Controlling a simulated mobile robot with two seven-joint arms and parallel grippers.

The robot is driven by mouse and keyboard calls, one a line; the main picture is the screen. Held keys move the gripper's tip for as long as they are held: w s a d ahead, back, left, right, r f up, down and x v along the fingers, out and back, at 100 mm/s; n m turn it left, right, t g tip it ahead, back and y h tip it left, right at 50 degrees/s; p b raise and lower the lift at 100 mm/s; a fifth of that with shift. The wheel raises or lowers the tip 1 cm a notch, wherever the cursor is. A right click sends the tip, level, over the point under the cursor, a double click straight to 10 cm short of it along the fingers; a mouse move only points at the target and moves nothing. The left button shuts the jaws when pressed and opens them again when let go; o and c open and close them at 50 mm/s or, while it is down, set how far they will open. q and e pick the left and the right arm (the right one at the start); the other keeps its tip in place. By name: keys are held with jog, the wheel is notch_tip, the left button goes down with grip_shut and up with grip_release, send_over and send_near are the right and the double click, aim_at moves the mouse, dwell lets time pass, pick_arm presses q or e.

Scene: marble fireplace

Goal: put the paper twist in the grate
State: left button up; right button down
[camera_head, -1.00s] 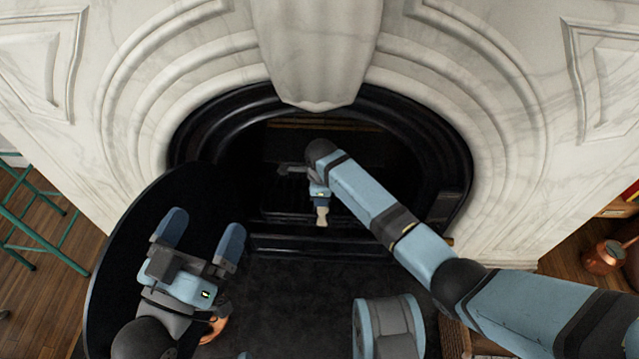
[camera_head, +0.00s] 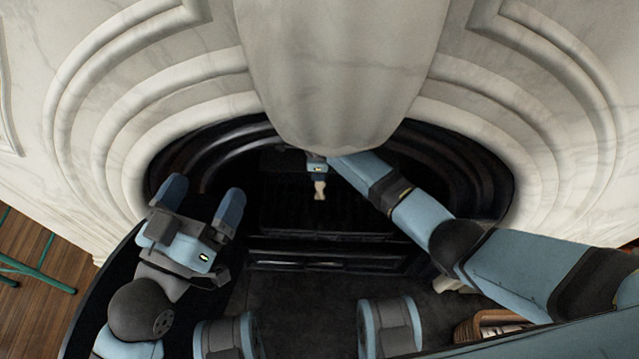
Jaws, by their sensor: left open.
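The paper twist (camera_head: 320,190) is a small cream piece at the tip of my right gripper (camera_head: 319,181), inside the fireplace opening. The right gripper is shut on it; the marble above partly hides the gripper and wrist. The dark grate (camera_head: 325,222) lies below and around the twist in the picture. I cannot tell whether the twist touches it. My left gripper (camera_head: 201,204) is open and empty, with its blue fingers apart, at the left front of the opening.
The marble surround (camera_head: 180,85) juts out over the opening at its middle. A dark curved panel (camera_head: 78,335) stands at lower left. A wicker basket (camera_head: 480,330) is at lower right, with something pale behind it. The dark hearth (camera_head: 305,290) looks clear in the middle.

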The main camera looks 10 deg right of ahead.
aim_at(320, 184)
pick_arm(q)
notch_tip(320, 184, down, 3)
jog(key=shift+w+d+f+g+b, duration=0.1)
jog(key=shift+d+f+g+b, duration=0.1)
jog(key=shift+g+b, duration=0.7)
pick_arm(e)
notch_tip(320, 184, down, 4)
jog(key=shift+f, duration=0.1)
jog(key=shift+f, duration=0.55)
jog(key=c, duration=0.9)
grip_release()
